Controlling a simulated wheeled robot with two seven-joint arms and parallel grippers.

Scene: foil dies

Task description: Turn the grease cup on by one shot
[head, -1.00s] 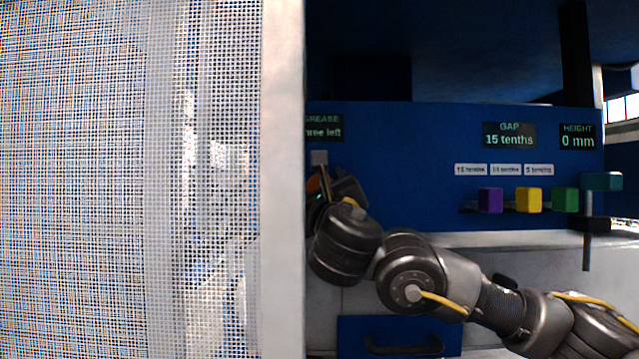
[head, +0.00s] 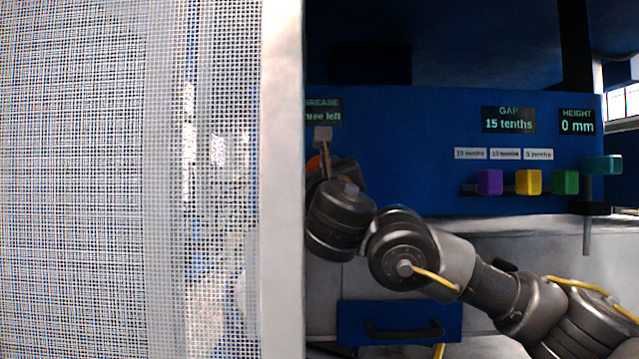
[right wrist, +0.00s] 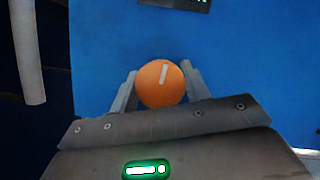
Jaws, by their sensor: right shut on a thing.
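The grease cup's orange round cap (right wrist: 160,84) sits on the blue panel in the right wrist view. A pale mark on it points up and slightly right. My right gripper (right wrist: 160,90) is shut on the cap, one finger on each side. In the head view my right gripper (head: 322,172) is at the panel's left part, and only a sliver of the orange cap (head: 312,164) shows. The grease display (head: 323,111) above it is partly cut off by the screen frame and seems to read "three left". My left gripper is not in view.
A mesh screen (head: 130,180) with a pale frame post (head: 283,180) covers the left half of the head view. Purple (head: 490,182), yellow (head: 528,182) and green (head: 565,182) blocks and a teal handle (head: 602,165) are at the right. The gap display (head: 508,119) reads 15 tenths.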

